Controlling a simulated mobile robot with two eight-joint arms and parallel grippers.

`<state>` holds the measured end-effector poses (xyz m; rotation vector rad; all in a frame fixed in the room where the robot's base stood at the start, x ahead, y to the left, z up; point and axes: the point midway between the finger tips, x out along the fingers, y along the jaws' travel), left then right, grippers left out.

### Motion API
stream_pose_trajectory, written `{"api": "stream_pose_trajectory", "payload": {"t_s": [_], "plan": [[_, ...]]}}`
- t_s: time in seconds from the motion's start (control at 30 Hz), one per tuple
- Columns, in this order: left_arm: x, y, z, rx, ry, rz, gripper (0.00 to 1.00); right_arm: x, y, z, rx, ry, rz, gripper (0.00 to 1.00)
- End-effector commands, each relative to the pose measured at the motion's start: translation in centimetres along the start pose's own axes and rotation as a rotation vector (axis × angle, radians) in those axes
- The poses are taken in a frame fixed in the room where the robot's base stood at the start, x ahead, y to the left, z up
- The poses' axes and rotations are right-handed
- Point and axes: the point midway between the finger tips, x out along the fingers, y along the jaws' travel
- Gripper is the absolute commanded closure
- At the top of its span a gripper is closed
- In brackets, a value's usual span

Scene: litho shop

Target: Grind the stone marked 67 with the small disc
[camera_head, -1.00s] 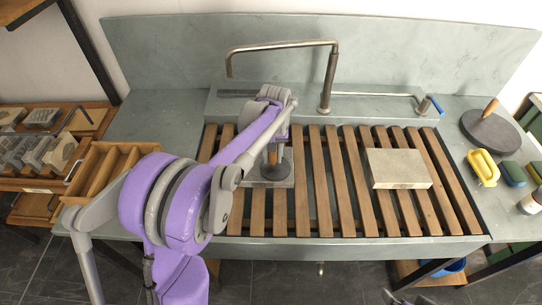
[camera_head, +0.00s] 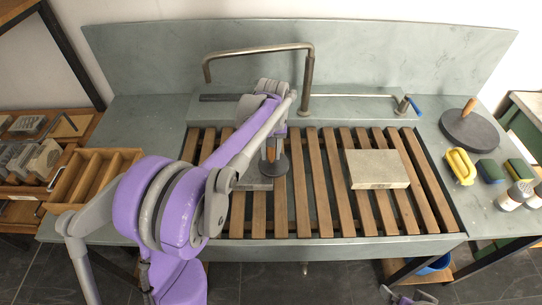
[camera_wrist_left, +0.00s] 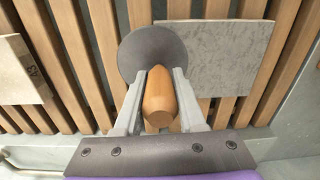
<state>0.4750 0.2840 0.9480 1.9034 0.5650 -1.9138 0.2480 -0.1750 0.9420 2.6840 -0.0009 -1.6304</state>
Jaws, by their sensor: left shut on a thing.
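My left gripper (camera_head: 272,150) is shut on the wooden handle (camera_wrist_left: 160,97) of the small dark disc (camera_head: 280,167), which also shows in the left wrist view (camera_wrist_left: 150,45). The disc is at the right edge of a grey stone (camera_head: 254,184), partly past it; I cannot tell if they touch. My arm hides much of this stone in the head view; its face shows in the wrist view (camera_wrist_left: 230,55). A paler stone (camera_head: 377,168) lies to the right on the slats. Its edge bears a mark (camera_wrist_left: 34,76) too small to read surely. My right gripper (camera_head: 408,297) barely shows at the bottom edge.
The slatted rack (camera_head: 330,200) is bare between the stones. A bent tap (camera_head: 308,85) stands behind. A larger disc with handle (camera_head: 469,131), a yellow holder (camera_head: 460,166), sponges and bottles stand at right. A wooden compartment tray (camera_head: 95,180) is at left.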

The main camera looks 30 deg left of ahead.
Motion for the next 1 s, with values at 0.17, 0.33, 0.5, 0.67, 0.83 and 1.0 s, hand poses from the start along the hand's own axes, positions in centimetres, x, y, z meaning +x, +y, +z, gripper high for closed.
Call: {"api": "stream_pose_trajectory", "payload": {"t_s": [0.17,0.33,0.5,0.67,0.83,1.0], "plan": [[-2.1,0.1,-0.3,0.002,0.002,0.001,1.0,-1.0,0.0,-1.1,0.0,0.01,0.0,0.0],[-3.6,0.1,-0.5,0.003,0.001,0.001,1.0,-1.7,0.0,-2.0,0.0,0.018,0.0,0.0],[-4.8,0.2,-0.6,0.005,0.001,0.0,1.0,-2.3,0.0,-2.6,0.0,0.025,0.0,0.0],[-5.0,0.2,-0.6,0.006,0.0,0.0,1.0,-2.3,0.0,-2.7,0.0,0.026,0.0,0.0],[-4.9,0.2,-0.6,0.006,-0.001,0.0,1.0,-2.3,0.0,-2.7,0.0,0.025,0.0,0.0],[-4.9,0.2,-0.6,0.005,-0.001,0.0,1.0,-2.3,0.0,-2.7,0.0,0.025,0.0,0.0]]}}
